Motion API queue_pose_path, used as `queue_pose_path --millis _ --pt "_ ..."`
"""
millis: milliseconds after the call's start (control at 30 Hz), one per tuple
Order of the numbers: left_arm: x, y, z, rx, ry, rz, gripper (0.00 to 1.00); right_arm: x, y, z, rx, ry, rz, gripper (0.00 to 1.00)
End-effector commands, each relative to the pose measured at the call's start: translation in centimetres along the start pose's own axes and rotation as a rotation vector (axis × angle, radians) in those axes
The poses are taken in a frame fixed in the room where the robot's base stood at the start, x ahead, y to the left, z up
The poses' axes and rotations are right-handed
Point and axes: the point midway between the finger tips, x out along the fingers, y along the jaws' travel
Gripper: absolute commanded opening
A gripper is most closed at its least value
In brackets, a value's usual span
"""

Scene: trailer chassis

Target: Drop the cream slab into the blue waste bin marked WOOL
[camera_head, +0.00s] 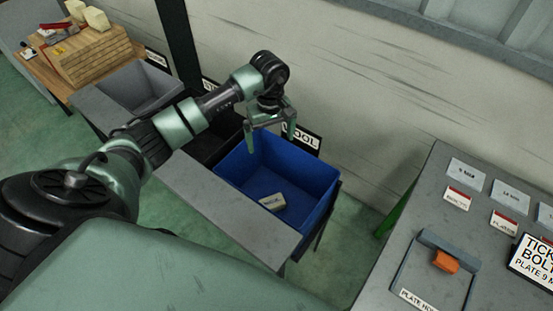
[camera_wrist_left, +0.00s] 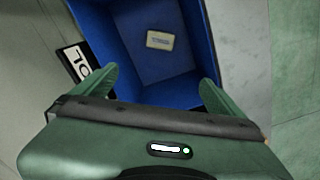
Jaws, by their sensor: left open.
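The cream slab (camera_head: 272,202) lies on the floor of the blue waste bin (camera_head: 325,183), with small dark lettering on its top. It also shows in the left wrist view (camera_wrist_left: 160,40), inside the blue bin (camera_wrist_left: 196,30). The WOOL sign (camera_head: 301,139) stands behind the bin and is partly covered by my gripper. My left gripper (camera_head: 270,146) is open and empty above the bin's back part, apart from the slab. Its two green fingers show spread in the left wrist view (camera_wrist_left: 159,88). My right gripper is not in view.
A grey bin (camera_head: 130,88) and a dark bin stand left of the blue one. A wooden table (camera_head: 60,68) with stacked boards is at the far left. A grey bench (camera_head: 425,195) with labels, an orange piece (camera_head: 446,262) and a sign stands at right.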

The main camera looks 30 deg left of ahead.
Motion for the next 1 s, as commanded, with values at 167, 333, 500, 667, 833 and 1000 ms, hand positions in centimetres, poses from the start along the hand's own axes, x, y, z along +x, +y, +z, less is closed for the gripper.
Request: queue_pose_path --millis 167,333,500,667,833,1000 --pt "-2.9 0.1 -0.1 0.001 0.005 0.003 1.00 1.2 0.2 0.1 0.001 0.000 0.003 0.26" --pt "-5.5 0.1 -0.1 0.000 0.003 0.002 1.00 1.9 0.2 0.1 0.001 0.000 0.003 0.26" --pt "-6.6 0.0 0.0 -0.001 0.001 -0.001 1.00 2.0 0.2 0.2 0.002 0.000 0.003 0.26" --pt "-6.8 -0.1 0.0 -0.001 0.000 -0.002 1.00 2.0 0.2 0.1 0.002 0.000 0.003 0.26" --pt "-6.7 -0.1 0.0 -0.001 0.000 -0.001 1.00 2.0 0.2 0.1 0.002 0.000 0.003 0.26" --pt "-6.7 -0.1 0.0 -0.001 0.000 -0.001 1.00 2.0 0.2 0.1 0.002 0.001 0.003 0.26"
